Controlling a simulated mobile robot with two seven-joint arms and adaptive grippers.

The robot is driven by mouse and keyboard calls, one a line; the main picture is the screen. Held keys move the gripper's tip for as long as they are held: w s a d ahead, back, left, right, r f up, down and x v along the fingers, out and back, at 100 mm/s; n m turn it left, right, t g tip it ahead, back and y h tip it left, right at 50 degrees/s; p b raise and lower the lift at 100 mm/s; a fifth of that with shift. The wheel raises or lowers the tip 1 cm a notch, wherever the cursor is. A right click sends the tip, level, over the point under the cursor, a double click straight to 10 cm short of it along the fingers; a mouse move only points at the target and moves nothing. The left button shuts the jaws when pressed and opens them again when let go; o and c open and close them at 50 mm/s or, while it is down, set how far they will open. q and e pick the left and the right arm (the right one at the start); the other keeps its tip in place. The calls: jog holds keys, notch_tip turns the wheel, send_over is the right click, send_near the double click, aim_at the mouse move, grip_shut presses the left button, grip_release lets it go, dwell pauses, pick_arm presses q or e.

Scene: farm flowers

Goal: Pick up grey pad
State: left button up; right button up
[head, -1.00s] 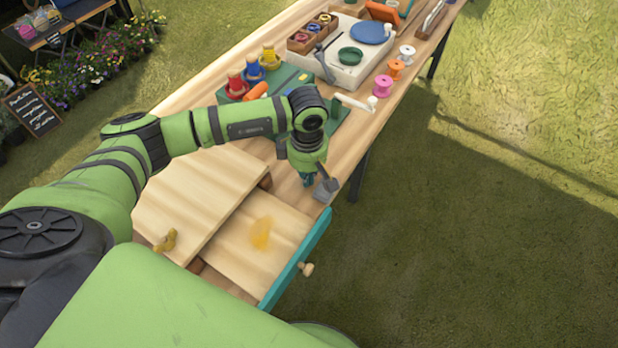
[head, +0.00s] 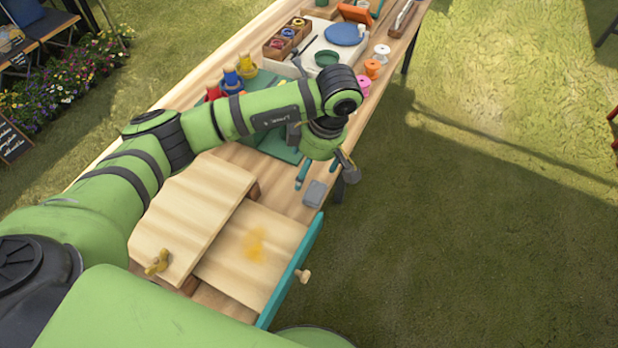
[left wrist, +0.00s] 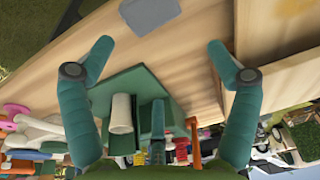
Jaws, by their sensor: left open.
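The grey pad (head: 315,193) lies flat on the wooden table near its right edge, just beyond the open drawer. It also shows in the left wrist view (left wrist: 150,14) at the top edge, partly cut off. My left gripper (head: 318,170) is above the table, slightly beyond the pad, with its fingers spread apart. In the left wrist view the two teal fingers (left wrist: 158,47) are wide open with nothing between them. The pad is ahead of the fingertips there, not touching them. My right gripper is not in view.
The open drawer (head: 313,250) with a teal front and round knob is beside the pad. A green mat (head: 280,146) lies under my arm. Several colored spools, including a pink one (head: 363,86), line the right edge. A white tray (head: 300,65) stands farther back.

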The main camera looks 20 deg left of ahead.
aim_at(318, 193)
pick_arm(q)
jog(key=d, duration=0.1)
jog(key=s+d+f+y+p, duration=0.1)
jog(key=d, duration=0.1)
jog(key=d+f+y, duration=0.1)
jog(key=d, duration=0.1)
jog(key=shift+s+f+t, duration=0.15)
jog(key=shift+t, duration=0.15)
jog(key=p+x, duration=0.2)
jog(key=x, duration=0.2)
jog(key=shift+s+a, duration=0.1)
jog(key=shift+a, duration=0.05)
jog(key=shift+a+f, duration=0.15)
jog(key=shift+f, duration=0.3)
jog(key=c, duration=1.1)
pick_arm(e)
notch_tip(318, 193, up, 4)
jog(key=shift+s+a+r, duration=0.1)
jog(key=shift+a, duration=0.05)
